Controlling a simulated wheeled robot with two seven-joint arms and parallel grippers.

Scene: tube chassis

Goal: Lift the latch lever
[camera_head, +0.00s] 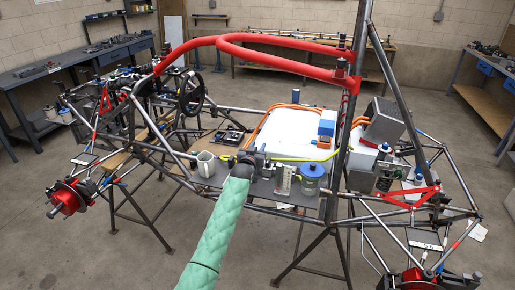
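The tube chassis (268,209) stands across the middle of the head view on metal trestles. I cannot pick out the latch lever for certain; it may be hidden or too small to tell. My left arm, in a green quilted sleeve, comes up from the bottom centre. My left gripper (247,160) is dark and small, at the near side of the chassis deck, between a pale mug and a clear ribbed block. Its fingers are too small to tell open from shut or whether they touch anything. My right gripper is not in view.
On the deck stand the mug (206,164), the ribbed block (284,179) and a blue-lidded jar (312,180). A large red padded bar (275,57) arches above. An upright tube (346,130) rises right of the jar. Workbenches line the walls; the floor in front is clear.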

